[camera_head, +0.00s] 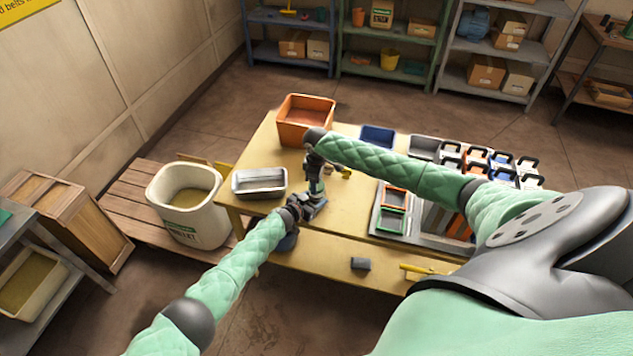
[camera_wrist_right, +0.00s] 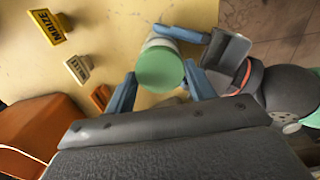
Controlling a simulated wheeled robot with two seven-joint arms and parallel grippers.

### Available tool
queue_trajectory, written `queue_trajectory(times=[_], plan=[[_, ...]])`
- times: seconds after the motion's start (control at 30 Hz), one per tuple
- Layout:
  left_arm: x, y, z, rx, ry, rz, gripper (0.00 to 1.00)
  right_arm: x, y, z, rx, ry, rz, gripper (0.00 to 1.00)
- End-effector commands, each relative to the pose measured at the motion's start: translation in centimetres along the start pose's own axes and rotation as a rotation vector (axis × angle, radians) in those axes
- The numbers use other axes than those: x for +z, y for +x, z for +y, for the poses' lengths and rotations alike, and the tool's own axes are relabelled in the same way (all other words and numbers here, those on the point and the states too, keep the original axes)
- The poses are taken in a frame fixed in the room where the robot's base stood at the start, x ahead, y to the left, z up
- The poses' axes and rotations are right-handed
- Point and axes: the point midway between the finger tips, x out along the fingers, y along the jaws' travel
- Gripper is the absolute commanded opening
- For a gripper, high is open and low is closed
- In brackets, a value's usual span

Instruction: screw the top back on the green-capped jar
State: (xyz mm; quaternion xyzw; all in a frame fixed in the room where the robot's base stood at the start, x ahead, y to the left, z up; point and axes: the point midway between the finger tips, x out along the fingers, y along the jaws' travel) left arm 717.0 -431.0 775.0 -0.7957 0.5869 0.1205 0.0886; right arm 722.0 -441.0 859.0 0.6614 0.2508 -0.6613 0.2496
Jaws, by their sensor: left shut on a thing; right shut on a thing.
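The green cap (camera_wrist_right: 160,68) sits between the two blue fingers of my right gripper (camera_wrist_right: 160,72) in the right wrist view. A pale jar (camera_wrist_right: 160,42) shows partly behind the cap, and I cannot tell whether the cap touches its rim. My left gripper (camera_wrist_right: 193,50) comes in from the right of that view and is shut on the jar. In the head view my right gripper (camera_head: 315,162) points down above my left gripper (camera_head: 307,204). The jar (camera_head: 316,187) is mostly hidden between them there.
An orange bin (camera_head: 304,115) and a metal tray (camera_head: 260,178) stand on the yellow table (camera_head: 320,258) near the grippers. Small label blocks (camera_wrist_right: 47,25) lie beside the jar. A rack of trays (camera_head: 391,222) is to the right. The table front is mostly clear.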

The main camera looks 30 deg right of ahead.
Motion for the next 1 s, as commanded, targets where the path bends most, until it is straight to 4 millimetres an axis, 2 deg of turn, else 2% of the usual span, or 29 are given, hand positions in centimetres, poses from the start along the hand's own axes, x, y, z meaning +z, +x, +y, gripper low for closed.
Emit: queue_trajectory(times=[0.23, 0.47, 0.7, 1.0], plan=[[0.04, -0.04, -0.04, 0.0, 0.0, 0.0, 0.39, 0.27, 0.16, 0.11, 0.001, 0.214, -0.002, 0.4], [0.06, -0.07, -0.11, -0.001, 0.0, 0.0, 0.39, 0.39, 0.29, 0.12, 0.003, 0.318, -0.003, 0.4], [0.06, -0.09, -0.18, -0.002, -0.001, 0.0, 0.39, 0.58, 0.49, 0.04, 0.003, 0.533, -0.006, 0.4], [0.07, -0.13, -0.31, -0.003, -0.001, -0.001, 0.39, 0.71, 0.76, -0.13, 0.001, 0.707, -0.008, 0.4]])
